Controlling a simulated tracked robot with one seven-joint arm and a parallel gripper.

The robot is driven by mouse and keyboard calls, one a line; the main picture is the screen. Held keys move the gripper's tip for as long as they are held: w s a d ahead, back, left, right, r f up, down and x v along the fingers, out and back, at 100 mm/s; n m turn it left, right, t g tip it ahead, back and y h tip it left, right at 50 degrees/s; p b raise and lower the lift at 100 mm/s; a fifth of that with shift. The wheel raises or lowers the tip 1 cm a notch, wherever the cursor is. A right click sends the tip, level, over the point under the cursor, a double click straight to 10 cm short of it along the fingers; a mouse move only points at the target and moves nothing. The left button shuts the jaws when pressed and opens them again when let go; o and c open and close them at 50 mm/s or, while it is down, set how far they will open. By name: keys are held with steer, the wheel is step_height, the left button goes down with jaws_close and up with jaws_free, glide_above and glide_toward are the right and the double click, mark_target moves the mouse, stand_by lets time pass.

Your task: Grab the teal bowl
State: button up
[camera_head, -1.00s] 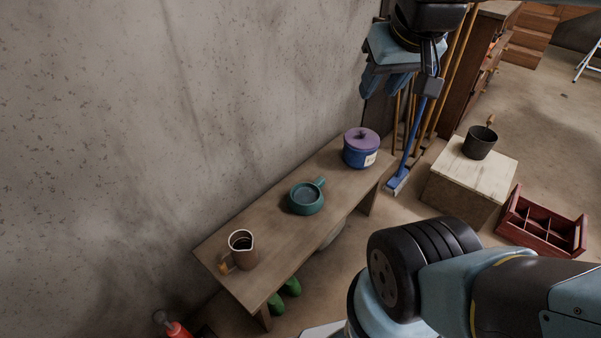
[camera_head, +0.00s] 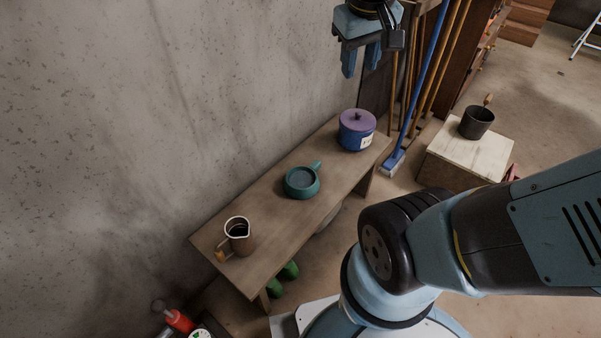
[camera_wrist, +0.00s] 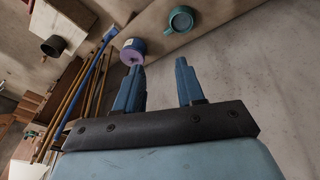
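The teal bowl (camera_head: 301,183), with a short handle pointing to the back right, sits upright on the middle of a wooden bench (camera_head: 272,215). In the wrist view the bowl (camera_wrist: 181,20) is near the top, beyond my fingertips. My gripper (camera_head: 362,62) is in the air near the wall, up and to the right of the bowl in the head view, apart from it. In the wrist view my gripper (camera_wrist: 158,66) has its two blue fingers spread with nothing between them.
A blue pot with a purple lid (camera_head: 357,130) stands at the bench's far end, a brown pitcher (camera_head: 239,236) at its near end. A blue broom (camera_head: 421,95) and poles lean behind. A dark pot (camera_head: 476,122) stands on a wooden block (camera_head: 468,157). The wall borders the bench.

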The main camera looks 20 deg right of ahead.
steer(key=w+a+f+n+g+h, duration=0.15)
steer(key=w+f+n+h, duration=0.25)
steer(key=w+f, duration=0.6)
steer(key=w+f+n+g+h, duration=0.2)
steer(key=w+f+n+h, duration=0.25)
steer(key=w+f, duration=0.55)
steer(key=w+a+f+n+t+h, duration=0.1)
steer(key=a+f+n, duration=0.15)
steer(key=f, duration=0.55)
steer(key=w+a+f+n+t+h, duration=0.1)
steer(key=f+n, duration=0.2)
steer(key=f, duration=0.5)
steer(key=n+t, duration=0.3)
steer(key=n, duration=0.3)
glide_toward(308, 188)
steer(key=shift+w+d+f+h, duration=0.25)
steer(key=shift+w+d+f, duration=0.15)
steer(key=shift+d+f, duration=0.3)
steer(key=shift+w+d+f, duration=0.1)
steer(key=shift+w+d, duration=0.1)
steer(key=shift+d, duration=0.3)
steer(key=shift+x, duration=3.2)
